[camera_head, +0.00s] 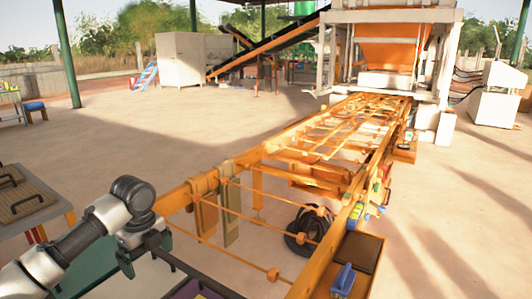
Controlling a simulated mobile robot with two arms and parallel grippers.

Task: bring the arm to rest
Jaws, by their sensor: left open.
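My left arm comes in from the lower left, with white and dark grey links. Its gripper (146,252) hangs at the lower left of the head view, pointing down. Its two dark fingers are apart, and I see nothing held between them. It is beside the near left end of the orange conveyor frame (172,199). My right gripper is not in the picture.
A table with a brown tray (27,199) stands at the left edge. The orange conveyor rails run back to the block press (390,50). A black coil (306,229) lies under the rails. An orange box (361,272) stands at the lower right. Open floor (120,135) lies behind my arm.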

